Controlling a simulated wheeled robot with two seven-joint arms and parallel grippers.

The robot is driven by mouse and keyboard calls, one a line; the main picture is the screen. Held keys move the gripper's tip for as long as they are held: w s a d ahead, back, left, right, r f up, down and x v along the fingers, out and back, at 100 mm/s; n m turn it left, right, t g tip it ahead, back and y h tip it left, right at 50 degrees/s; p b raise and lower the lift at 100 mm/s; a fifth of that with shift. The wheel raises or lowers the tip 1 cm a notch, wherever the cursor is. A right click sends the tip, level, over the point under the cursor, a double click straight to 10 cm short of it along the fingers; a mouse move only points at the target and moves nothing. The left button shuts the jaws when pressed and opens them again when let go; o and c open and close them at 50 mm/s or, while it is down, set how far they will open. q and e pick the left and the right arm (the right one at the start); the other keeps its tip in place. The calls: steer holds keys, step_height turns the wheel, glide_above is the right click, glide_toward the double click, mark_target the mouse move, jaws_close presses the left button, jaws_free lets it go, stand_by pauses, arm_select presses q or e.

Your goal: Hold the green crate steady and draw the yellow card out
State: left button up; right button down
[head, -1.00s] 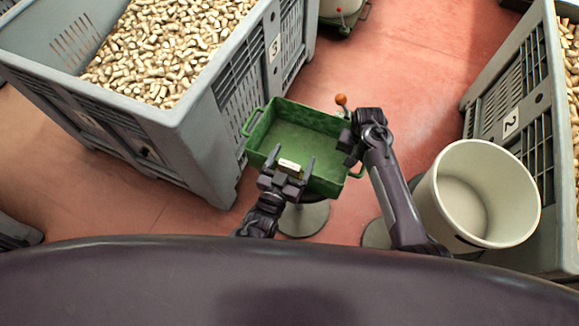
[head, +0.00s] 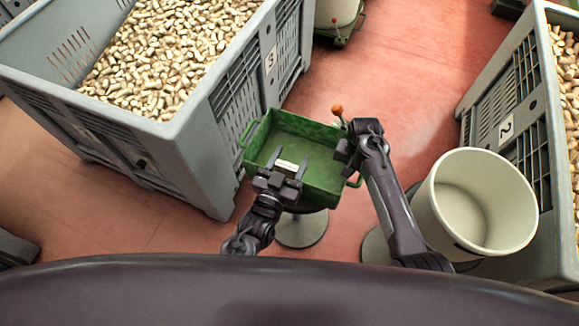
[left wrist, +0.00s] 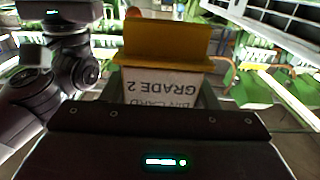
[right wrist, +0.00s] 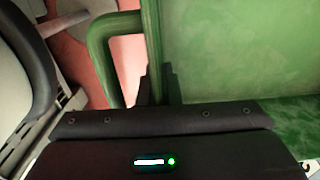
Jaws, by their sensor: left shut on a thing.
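The green crate (head: 265,128) is open-topped and empty inside as far as I see, and stands on a round-footed stand. My left gripper (head: 289,166) is at its near side, shut on the card, which shows as a pale strip (head: 286,165) between the fingers. In the left wrist view the card has a yellow part (left wrist: 165,42) above a white face (left wrist: 160,85) reading "GRADE 2" upside down. Whether its far end is still in the crate's holder is unclear.
Another grey bin (head: 510,100) is at the right. A white bucket (head: 490,170) stands near my right arm. An orange-knobbed lever (head: 337,110) is behind the crate. Red floor is free beyond it.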

arm_select(q)
steer(key=shift+r, duration=2.25)
arm_select(e)
steer(key=c, duration=1.5)
jaws_free()
steer(key=shift+c, duration=0.2)
steer(key=shift+r, duration=0.1)
